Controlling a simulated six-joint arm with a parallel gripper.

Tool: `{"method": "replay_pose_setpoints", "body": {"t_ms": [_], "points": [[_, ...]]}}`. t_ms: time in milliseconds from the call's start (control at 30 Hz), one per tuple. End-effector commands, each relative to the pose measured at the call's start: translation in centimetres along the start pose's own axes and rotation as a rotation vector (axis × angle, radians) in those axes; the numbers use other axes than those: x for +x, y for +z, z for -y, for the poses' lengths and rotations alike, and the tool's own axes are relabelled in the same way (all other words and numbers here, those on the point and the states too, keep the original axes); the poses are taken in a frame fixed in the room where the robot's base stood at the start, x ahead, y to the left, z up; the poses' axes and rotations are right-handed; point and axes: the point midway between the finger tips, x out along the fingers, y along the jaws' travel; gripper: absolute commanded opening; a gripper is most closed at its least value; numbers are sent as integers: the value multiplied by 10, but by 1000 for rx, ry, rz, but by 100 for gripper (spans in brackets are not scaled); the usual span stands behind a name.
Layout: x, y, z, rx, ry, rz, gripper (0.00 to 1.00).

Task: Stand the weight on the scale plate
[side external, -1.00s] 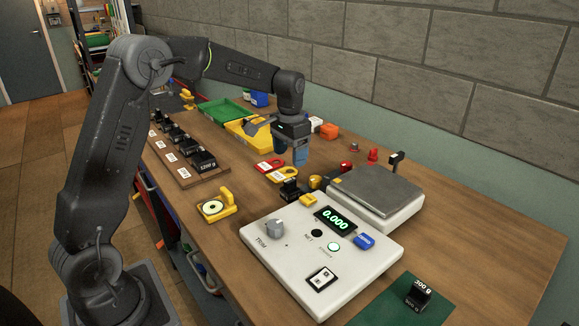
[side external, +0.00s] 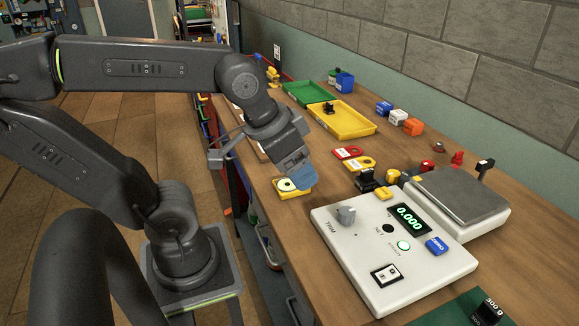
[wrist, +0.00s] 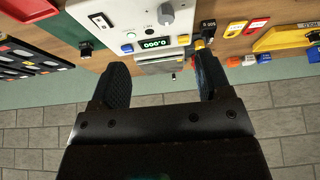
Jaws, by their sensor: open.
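The scale plate (side external: 455,192) is a bare grey square on a white scale; the display (side external: 409,218) reads 0.000. Several black weights are in view and I cannot tell which one is meant. One labelled weight (side external: 488,311) stands on the green mat at the lower right, cut by the frame edge. Another black weight (side external: 367,181) is beside the console, and a small black piece (side external: 329,108) is in the yellow tray. My gripper (side external: 301,179) is tilted, left of the console, in front of a yellow holder in the picture. In the wrist view my gripper (wrist: 162,80) is open and empty.
The white console (side external: 385,265) with its knob lies between my gripper and the scale. Red and yellow tags (side external: 352,157), a yellow tray (side external: 350,130), a green tray (side external: 306,93) and coloured blocks (side external: 398,117) sit farther back. A grey wall is behind the bench.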

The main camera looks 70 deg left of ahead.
Motion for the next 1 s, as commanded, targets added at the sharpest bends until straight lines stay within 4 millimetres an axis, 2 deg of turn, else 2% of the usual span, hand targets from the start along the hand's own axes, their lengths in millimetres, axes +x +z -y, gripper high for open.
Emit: {"method": "replay_pose_setpoints", "body": {"t_ms": [167, 533, 667, 767, 867, 1000], "points": [[0, 12, -2, -1, 5, -21, 68], [0, 11, -2, -3, 6, -19, 68], [5, 8, -8, -69, 50, 15, 68], [14, -1, -20, -219, 145, 84, 68], [26, -18, -32, -453, 274, 178, 68], [45, -52, -39, -832, 449, 302, 68]]}}
